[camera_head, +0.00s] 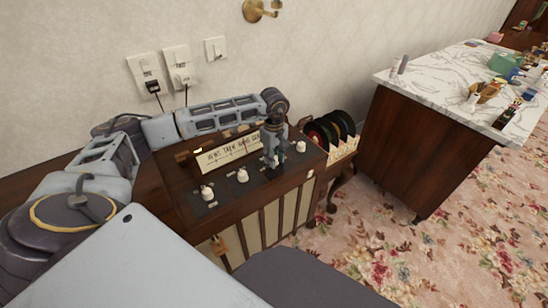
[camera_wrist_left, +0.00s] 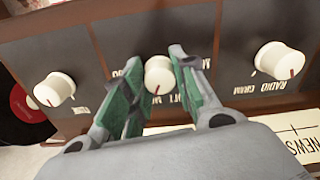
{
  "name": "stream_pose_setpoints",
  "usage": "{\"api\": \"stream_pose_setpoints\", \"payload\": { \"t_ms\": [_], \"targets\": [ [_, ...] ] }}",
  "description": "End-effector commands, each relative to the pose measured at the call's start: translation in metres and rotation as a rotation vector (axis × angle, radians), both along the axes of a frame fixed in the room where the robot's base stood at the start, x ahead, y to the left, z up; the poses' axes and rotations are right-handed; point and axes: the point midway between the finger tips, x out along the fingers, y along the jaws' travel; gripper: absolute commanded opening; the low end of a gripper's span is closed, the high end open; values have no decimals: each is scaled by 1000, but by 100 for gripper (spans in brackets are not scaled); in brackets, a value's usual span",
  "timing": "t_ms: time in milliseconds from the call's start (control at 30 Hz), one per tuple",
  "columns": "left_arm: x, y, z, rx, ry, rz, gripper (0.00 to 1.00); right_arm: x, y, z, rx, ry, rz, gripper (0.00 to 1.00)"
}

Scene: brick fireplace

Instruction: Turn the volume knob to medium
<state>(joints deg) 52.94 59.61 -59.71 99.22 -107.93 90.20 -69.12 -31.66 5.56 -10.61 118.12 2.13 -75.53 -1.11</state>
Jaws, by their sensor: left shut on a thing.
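The radio panel carries a row of white knobs. In the left wrist view a white knob (camera_wrist_left: 158,76) with a red mark at its lower edge sits between the two green-padded fingers of my left gripper (camera_wrist_left: 158,72). The fingers are closed on this knob. The lettering around it is partly hidden, so I cannot read its name. In the head view my left gripper (camera_head: 274,160) points down onto the panel and hides most of that knob. My right gripper is not in view.
Another white knob (camera_head: 242,175) stands left of the gripper, and one (camera_head: 301,146) right of it. A paper sign (camera_head: 226,152) stands behind. Records (camera_head: 332,130) sit in a rack beside the radio. A marble-topped counter (camera_head: 450,75) is at right.

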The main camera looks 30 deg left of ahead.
Motion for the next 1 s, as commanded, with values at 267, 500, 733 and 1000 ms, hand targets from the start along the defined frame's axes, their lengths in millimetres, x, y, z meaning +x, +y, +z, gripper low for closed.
{"api": "stream_pose_setpoints", "payload": {
  "t_ms": [267, 500, 733, 1000],
  "targets": [
    [1, 2, 1, 2, -4, 0, 4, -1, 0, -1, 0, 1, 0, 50],
    [1, 2, 1, 1, -3, 0, 47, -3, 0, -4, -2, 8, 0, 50],
    [1, 1, 1, 1, -1, -1, 50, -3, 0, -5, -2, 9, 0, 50],
    [1, 0, 5, 1, -1, -1, 50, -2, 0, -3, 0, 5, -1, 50]
  ]
}}
